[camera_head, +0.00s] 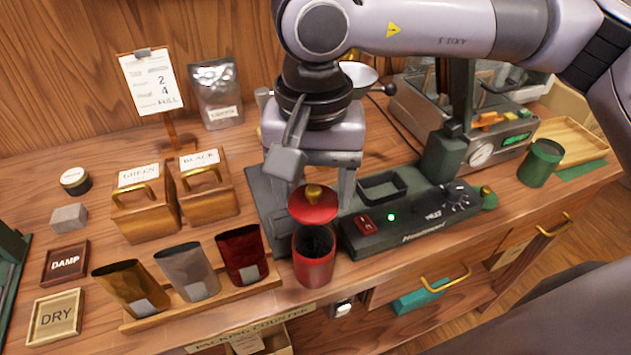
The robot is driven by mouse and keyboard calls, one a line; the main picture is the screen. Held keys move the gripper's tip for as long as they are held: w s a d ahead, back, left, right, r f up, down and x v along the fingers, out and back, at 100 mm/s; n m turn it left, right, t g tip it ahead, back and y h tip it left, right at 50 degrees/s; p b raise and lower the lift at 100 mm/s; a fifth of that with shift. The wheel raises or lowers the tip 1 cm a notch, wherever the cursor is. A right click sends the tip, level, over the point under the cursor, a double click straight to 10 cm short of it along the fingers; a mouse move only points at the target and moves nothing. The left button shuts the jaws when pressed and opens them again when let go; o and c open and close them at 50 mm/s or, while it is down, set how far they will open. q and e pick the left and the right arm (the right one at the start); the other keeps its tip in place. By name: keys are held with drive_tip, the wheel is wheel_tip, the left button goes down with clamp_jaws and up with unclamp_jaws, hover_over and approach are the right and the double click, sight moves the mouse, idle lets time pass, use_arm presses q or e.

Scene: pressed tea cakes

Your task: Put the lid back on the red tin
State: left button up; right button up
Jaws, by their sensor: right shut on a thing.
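The red tin (314,268) stands upright near the front edge of the counter. Its top is open and its inside looks dark. The red lid (318,212) with a gold knob is apart from the tin, just above its mouth in the picture. My right gripper (314,190) points down from above and is shut on the lid by its knob. The fingertips partly hide the knob. I cannot tell exactly how well the lid lines up with the tin in depth. My left gripper is not in view.
A black sealer (418,226) with a red switch sits close on the right. Red (240,254), silver (187,271) and gold pouches (131,288) stand in a wooden rack on the left. Wooden GREEN (145,213) and BLACK boxes (209,188) stand behind. A green canister (540,163) stands far right.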

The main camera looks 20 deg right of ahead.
drive_tip(key=shift+s+f+b, duration=0.1)
drive_tip(key=shift+f+b, duration=0.25)
drive_tip(key=shift+f, duration=0.3)
wheel_tip(320, 180, down, 4)
drive_tip(key=b, duration=0.2)
drive_tip(key=shift+f+b, duration=0.15)
drive_tip(key=shift+b, duration=0.25)
drive_tip(key=shift+f+b, duration=0.35)
drive_tip(key=shift+b, duration=0.1)
drive_tip(key=shift+b, duration=0.55)
idle(0.5)
drive_tip(key=shift+f+b, duration=0.2)
drive_tip(key=shift+b, duration=0.55)
idle(1.0)
